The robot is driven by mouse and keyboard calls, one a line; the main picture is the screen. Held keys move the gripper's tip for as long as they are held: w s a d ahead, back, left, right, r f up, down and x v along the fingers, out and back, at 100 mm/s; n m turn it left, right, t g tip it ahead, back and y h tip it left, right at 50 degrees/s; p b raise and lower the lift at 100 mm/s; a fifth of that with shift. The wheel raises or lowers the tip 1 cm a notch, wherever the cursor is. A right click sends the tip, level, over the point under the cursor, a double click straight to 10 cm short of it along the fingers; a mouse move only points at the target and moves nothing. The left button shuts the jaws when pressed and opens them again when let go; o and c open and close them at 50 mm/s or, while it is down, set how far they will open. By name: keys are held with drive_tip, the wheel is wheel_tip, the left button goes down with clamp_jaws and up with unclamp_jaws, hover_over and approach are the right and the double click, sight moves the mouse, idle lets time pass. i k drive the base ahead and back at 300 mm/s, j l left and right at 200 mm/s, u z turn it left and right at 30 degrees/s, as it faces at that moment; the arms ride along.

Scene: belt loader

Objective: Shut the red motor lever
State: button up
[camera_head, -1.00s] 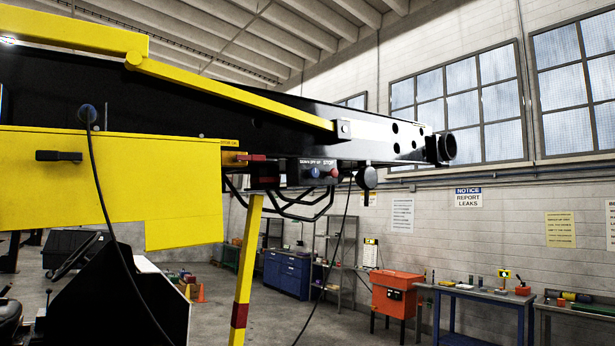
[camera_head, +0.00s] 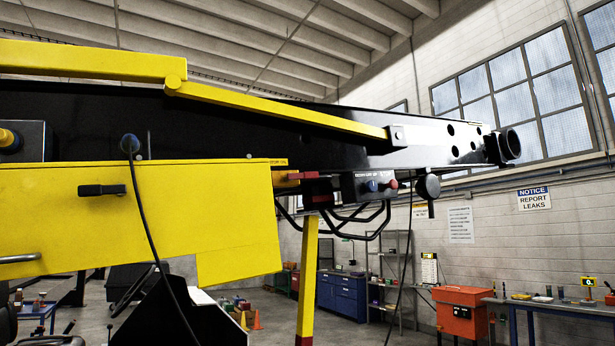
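The red motor lever (camera_head: 301,175) shows as a small red bar sticking out sideways near the right end of the yellow side panel (camera_head: 215,205). It lies beside a dark box under the black boom of the belt loader (camera_head: 330,140). A yellow label sits just above it. It is too small to tell its exact setting. To its right is a grey control box (camera_head: 370,185) with a blue knob and a red knob. My gripper is not in view.
A yellow upright post (camera_head: 307,285) stands below the lever. A black cable hangs in front of the yellow panel. An orange cabinet (camera_head: 462,311), a blue drawer cabinet (camera_head: 341,295) and a workbench (camera_head: 545,303) stand farther back. Bare floor shows between.

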sight(290, 177)
drive_tip(key=z, duration=0.55)
drive_tip(key=i+j+z, duration=0.1)
drive_tip(key=i+z, duration=0.35)
drive_tip(key=i, duration=0.4)
drive_tip(key=i+z, duration=0.3)
drive_tip(key=i, duration=0.75)
drive_tip(key=i+j+u, duration=0.1)
drive_tip(key=i+u, duration=0.55)
drive_tip(key=u, duration=0.15)
drive_tip(key=i+l+u, duration=0.1)
drive_tip(key=i+u, duration=0.95)
drive_tip(key=i+j, duration=0.05)
